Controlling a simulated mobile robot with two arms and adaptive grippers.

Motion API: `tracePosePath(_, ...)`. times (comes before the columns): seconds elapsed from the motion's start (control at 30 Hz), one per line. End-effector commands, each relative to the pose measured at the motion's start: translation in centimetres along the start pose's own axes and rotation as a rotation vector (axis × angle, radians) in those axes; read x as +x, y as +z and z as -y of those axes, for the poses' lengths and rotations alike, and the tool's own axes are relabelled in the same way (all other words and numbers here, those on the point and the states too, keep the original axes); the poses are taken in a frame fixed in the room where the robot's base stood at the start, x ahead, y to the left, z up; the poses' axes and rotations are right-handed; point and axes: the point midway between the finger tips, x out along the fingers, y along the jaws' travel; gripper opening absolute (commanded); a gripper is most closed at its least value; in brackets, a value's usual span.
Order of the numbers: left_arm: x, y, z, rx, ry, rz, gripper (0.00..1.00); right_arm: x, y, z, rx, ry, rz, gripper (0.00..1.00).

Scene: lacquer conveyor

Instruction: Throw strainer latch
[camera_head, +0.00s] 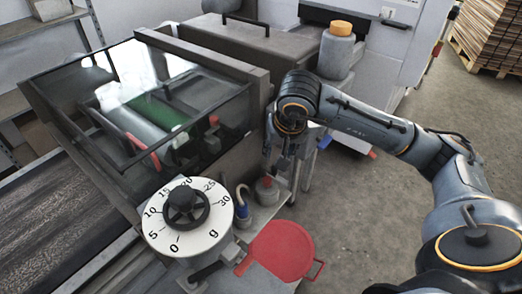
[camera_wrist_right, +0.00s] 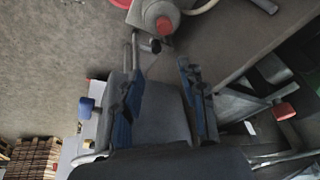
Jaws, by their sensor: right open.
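A small grey canister with a red knob (camera_head: 266,186) stands on the ledge at the machine's right side; I cannot tell whether this is the strainer, and no latch is clearly made out. A grey canister with a red top (camera_wrist_right: 163,22) also shows at the top of the right wrist view. My right gripper (camera_head: 277,160) hangs above and behind the canister, pointing down beside the machine's side wall. In the wrist view its two blue-padded fingers (camera_wrist_right: 160,95) are apart, with nothing between them. My left gripper is not in view.
A white dial (camera_head: 156,222) with a black handwheel and a red round pan (camera_head: 282,248) stand in front. A glass-hooded machine (camera_head: 140,100) fills the left. Blue (camera_head: 325,142) and red handles are behind.

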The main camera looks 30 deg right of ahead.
Motion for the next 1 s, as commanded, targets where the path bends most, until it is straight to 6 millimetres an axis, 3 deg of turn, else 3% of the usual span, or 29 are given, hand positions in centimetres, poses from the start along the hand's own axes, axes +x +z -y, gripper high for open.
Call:
tracePosePath(0.07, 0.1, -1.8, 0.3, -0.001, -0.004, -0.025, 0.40, -0.6, -0.3, -0.4, -0.037, 0.027, -0.032, 0.41)
tracePosePath(0.17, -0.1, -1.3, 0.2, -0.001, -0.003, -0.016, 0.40, -0.2, -0.4, -0.6, -0.050, 0.037, -0.041, 0.41)
tracePosePath(0.4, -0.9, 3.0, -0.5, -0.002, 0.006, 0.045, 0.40, 3.8, -0.5, -0.7, -0.045, 0.036, -0.034, 0.41)
tracePosePath(0.5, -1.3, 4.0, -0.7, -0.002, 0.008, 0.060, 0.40, 6.1, -0.6, -0.8, -0.044, 0.036, -0.034, 0.41)
tracePosePath(0.63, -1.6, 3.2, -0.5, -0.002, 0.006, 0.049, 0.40, 8.7, -0.7, -0.8, -0.044, 0.035, -0.035, 0.41)
tracePosePath(0.83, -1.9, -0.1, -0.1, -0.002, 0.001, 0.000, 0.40, 11.8, -0.9, -0.9, -0.044, 0.033, -0.037, 0.41)
tracePosePath(1.0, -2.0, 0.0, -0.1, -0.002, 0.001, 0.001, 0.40, 12.9, -1.0, -0.9, -0.045, 0.033, -0.039, 0.41)
